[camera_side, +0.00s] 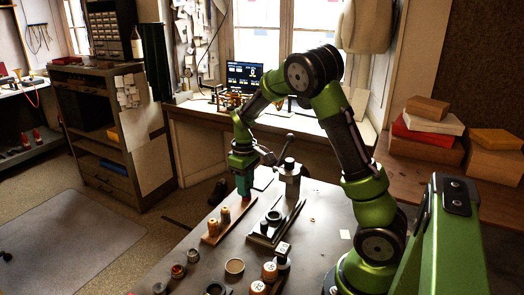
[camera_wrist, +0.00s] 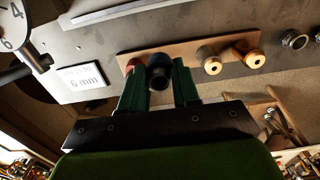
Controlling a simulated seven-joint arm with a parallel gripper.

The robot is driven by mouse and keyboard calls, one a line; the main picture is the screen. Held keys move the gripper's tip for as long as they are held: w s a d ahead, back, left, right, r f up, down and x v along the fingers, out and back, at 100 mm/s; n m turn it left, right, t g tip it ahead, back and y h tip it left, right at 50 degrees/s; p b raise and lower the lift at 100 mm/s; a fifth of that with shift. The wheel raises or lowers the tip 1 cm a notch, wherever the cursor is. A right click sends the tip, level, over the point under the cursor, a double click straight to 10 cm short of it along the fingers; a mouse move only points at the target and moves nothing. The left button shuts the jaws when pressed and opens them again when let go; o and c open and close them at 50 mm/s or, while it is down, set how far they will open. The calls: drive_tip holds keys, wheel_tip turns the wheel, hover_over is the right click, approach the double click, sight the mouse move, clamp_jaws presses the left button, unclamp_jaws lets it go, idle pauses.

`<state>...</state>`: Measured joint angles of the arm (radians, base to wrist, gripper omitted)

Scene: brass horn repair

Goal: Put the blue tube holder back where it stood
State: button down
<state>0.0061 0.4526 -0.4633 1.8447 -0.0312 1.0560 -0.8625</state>
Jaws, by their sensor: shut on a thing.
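My gripper (camera_wrist: 159,80) is shut on the blue tube holder (camera_wrist: 158,70), a dark blue-black cylinder between the green fingers in the wrist view. In the side view my gripper (camera_side: 244,186) points down at the far end of a narrow wooden board (camera_side: 208,240), and its fingers hide most of the holder. Two orange-brown holders with pale tops stand on the board, one nearer (camera_side: 212,227) and one farther (camera_side: 225,214). A reddish round piece (camera_wrist: 132,65) shows beside the left finger. I cannot tell whether the held holder touches the board.
A "6 mm" card (camera_wrist: 82,78) lies left of the board in the wrist view. A dark stand with a post (camera_side: 290,180) is right of my gripper. Jars and small pots, including a round brown one (camera_side: 234,267), stand at the table's front.

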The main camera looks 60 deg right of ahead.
drive_tip(key=shift+w+a+f, duration=0.1)
drive_tip(key=shift+w+a, duration=0.1)
drive_tip(key=shift+w, duration=0.3)
drive_tip(key=shift+w+a, duration=0.15)
drive_tip(key=shift+w, duration=0.35)
drive_tip(key=shift+w+a+r, duration=0.2)
drive_tip(key=shift+w, duration=0.15)
drive_tip(key=shift+f, duration=2.85)
drive_tip(key=shift+f, duration=0.15)
drive_tip(key=c, duration=0.8)
unclamp_jaws()
drive_tip(key=shift+o, duration=0.6)
